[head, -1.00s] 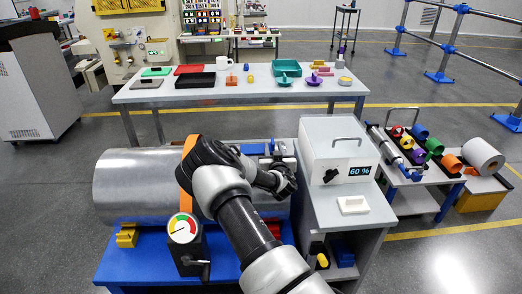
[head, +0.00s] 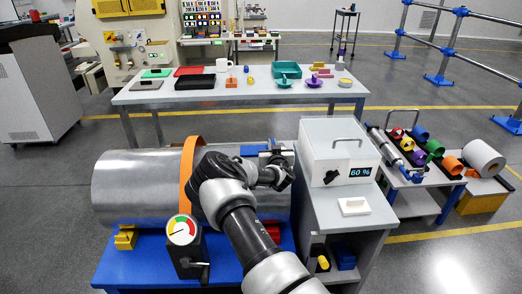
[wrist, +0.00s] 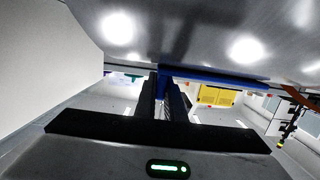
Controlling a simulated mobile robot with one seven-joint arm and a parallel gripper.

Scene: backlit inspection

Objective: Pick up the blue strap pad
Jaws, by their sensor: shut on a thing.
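The blue strap pad (wrist: 222,76) is a long, flat blue bar in the wrist view, close to the curved metal surface. My gripper (wrist: 165,88) has its two dark fingers shut on the pad's left part. In the head view my gripper (head: 281,176) is at the right end of the big metal cylinder (head: 135,185), partly hidden by my wrist. A blue piece (head: 249,150) shows just behind my arm there. I cannot tell whether the pad touches the cylinder. An orange strap (head: 188,172) wraps the cylinder left of my arm.
The cylinder lies on a blue bench (head: 145,262) with a dial gauge (head: 183,232) in front. A grey cabinet with a 60 % display (head: 360,172) stands close on the right. A table (head: 205,96) with trays and small items is behind.

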